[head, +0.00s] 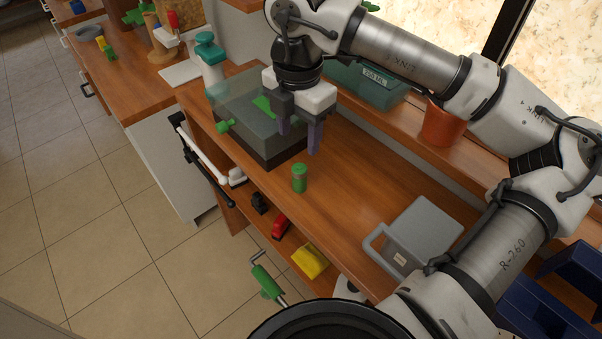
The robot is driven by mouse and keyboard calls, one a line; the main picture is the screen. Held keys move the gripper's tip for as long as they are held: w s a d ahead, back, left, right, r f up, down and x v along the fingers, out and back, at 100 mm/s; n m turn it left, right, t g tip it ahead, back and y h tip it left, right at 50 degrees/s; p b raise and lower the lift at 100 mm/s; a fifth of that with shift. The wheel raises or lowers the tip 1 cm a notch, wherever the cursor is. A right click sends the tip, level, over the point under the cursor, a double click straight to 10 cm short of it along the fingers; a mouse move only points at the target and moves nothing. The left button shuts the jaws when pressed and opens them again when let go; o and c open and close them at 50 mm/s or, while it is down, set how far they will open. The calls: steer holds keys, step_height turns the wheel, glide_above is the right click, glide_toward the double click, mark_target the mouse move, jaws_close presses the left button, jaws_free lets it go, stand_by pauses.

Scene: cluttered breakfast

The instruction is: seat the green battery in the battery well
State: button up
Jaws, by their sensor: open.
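The green battery (299,178), a short green cylinder with a lighter band near its top, stands upright on the wooden counter. My gripper (299,142) points down above and behind it in the head view, with its two purple-grey fingers apart and nothing between them. The fingers do not appear to touch the battery. I cannot pick out the battery well for certain. A box with a clear cover and dark base (262,152) stands just left of my gripper, with green parts on and inside it; my gripper hides part of it.
A grey case with a handle (418,236) lies on the counter at right. A teal-capped bottle (210,60) stands behind the box. An orange pot (442,124) and a teal container (368,84) sit on the raised shelf. The counter between battery and case is clear.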

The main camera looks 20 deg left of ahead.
mark_target(299, 167)
steer(key=shift+f+p, duration=1.2)
steer(key=shift+f, duration=3)
steer(key=shift+w, duration=0.1)
steer(key=c, duration=1.1)
steer(key=shift+r, duration=0.1)
step_height(299, 167, up, 20)
steer(key=b, duration=0.3)
steer(key=shift+d, duration=0.1)
